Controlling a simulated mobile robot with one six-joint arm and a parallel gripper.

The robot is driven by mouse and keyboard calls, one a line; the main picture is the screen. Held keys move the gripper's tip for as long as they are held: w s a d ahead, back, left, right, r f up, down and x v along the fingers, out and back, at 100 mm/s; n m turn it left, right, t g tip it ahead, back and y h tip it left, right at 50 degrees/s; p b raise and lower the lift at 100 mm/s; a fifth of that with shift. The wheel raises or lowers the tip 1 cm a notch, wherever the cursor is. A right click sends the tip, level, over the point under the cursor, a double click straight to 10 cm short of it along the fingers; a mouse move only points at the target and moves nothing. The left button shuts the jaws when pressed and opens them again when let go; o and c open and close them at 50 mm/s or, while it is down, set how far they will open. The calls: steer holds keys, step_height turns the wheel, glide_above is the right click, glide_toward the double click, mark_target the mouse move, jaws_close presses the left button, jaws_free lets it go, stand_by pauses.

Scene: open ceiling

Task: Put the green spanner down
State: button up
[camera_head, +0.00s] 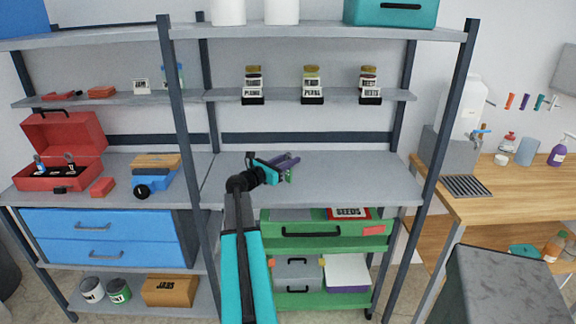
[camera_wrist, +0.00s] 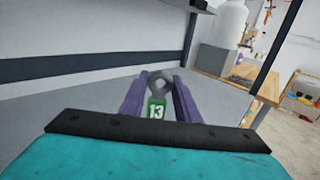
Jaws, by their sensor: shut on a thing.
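The green spanner, with a grey ring end and a green tag marked 13, is held between the purple fingers of my gripper (camera_wrist: 158,98). In the wrist view the spanner (camera_wrist: 157,108) shows its ring end and tag; the rest is hidden by the gripper body. In the head view my gripper (camera_head: 285,164) is above the middle grey shelf (camera_head: 350,180), and a small green part of the spanner (camera_head: 289,176) shows just below the fingers. I cannot tell whether it touches the shelf.
The middle shelf is clear to the right of my gripper. A blue toy-like truck (camera_head: 152,181) and an open red toolbox (camera_head: 62,158) stand to the left. Three labelled jars, one of them a jar (camera_head: 312,86), stand on the shelf above. Dark rack posts (camera_head: 445,130) flank the bay.

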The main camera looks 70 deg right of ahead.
steer(key=shift+f, duration=1)
steer(key=shift+f, duration=0.15)
steer(key=o, duration=1.1)
steer(key=shift+r, duration=0.2)
steer(key=b+v, duration=0.2)
steer(key=v, duration=1)
